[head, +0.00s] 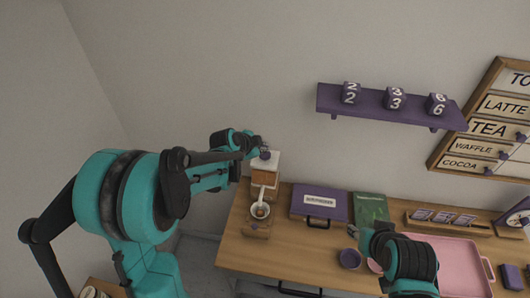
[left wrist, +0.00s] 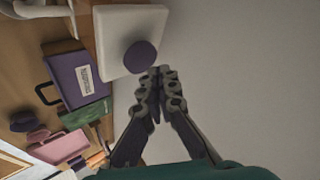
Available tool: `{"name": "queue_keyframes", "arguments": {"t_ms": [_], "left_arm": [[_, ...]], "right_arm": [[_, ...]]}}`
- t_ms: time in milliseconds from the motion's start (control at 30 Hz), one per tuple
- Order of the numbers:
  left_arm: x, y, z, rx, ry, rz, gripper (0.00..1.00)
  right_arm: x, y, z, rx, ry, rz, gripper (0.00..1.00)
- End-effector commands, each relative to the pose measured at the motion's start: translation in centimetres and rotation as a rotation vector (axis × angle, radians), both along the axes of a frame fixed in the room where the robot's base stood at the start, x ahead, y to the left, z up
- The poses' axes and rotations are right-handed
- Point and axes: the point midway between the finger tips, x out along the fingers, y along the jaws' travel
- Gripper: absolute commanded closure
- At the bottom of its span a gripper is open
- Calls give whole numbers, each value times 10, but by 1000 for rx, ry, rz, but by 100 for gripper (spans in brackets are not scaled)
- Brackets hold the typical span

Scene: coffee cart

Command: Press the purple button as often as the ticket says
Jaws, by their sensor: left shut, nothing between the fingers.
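The purple button (head: 264,154) is a round knob on the white top of a small wood-and-white machine (head: 265,179) at the table's back left. In the left wrist view the purple button (left wrist: 140,57) shows as a disc on the white top (left wrist: 115,30). My left gripper (head: 258,145) is shut and empty, its fingertips (left wrist: 157,72) close beside the button; I cannot tell whether they touch it. My right gripper (head: 356,232) is over the table near a purple cup; its finger opening is unclear. I cannot make out a ticket with certainty.
A purple case (head: 319,202), a green book (head: 370,208), a purple cup (head: 349,259) and a pink tray (head: 462,262) are on the table. A wooden rack (head: 447,226) holds purple cards. Numbered cubes sit on a purple wall shelf (head: 371,106); a menu board (head: 489,125) hangs right.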

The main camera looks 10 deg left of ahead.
Motion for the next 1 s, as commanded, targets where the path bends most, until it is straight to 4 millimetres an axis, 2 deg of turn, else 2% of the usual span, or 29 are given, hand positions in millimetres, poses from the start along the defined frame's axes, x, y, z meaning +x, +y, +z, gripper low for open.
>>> {"name": "queue_keyframes", "arguments": {"t_ms": [367, 800, 1000], "left_arm": [[0, 0, 3, 0, 0, 0, 100], [0, 0, 46, 0, 0, 0, 100], [0, 0, 50, 0, 0, 0, 100]], "right_arm": [[0, 0, 2, 0, 0, 0, 60], [0, 0, 31, 0, 0, 0, 60], [0, 0, 34, 0, 0, 0, 60]]}}
